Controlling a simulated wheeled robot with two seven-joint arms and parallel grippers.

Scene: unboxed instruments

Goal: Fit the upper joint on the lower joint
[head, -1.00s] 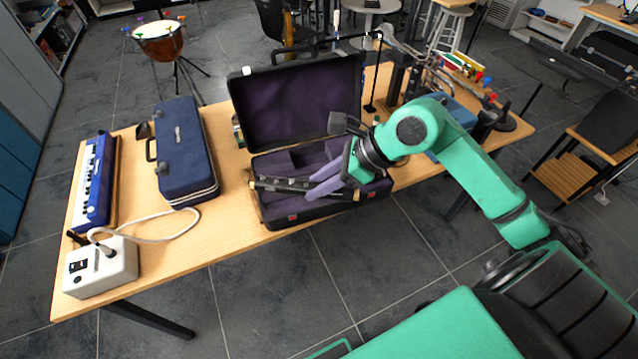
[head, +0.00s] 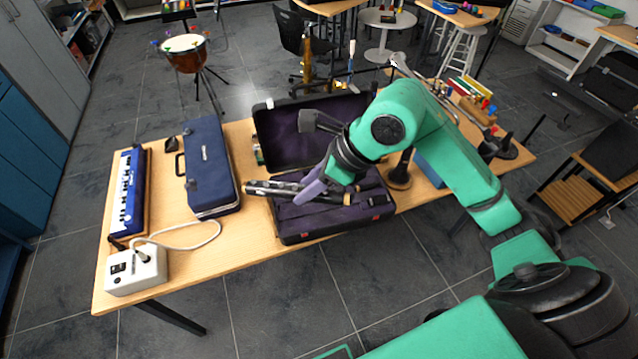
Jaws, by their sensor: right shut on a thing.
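My right gripper (head: 311,191), with purple fingers, is shut on a black clarinet joint (head: 268,188) with silver keys. The joint lies nearly level across the picture, over the front left part of the open case (head: 335,227). Its left end sticks out past the case's left side, and the fingers hide part of its middle. A dark length with a pale end (head: 348,198) shows right of the fingers; I cannot tell whether it is the same piece. I cannot tell which joint is held, or make out the other one. My left gripper is not in view.
A closed blue case (head: 210,165), a blue keyboard (head: 128,192) and a white box with a cable (head: 136,271) are on the wooden table (head: 245,255) to the left. Dark stands (head: 400,172) and other items are at the right. Bare tabletop lies left of the open case.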

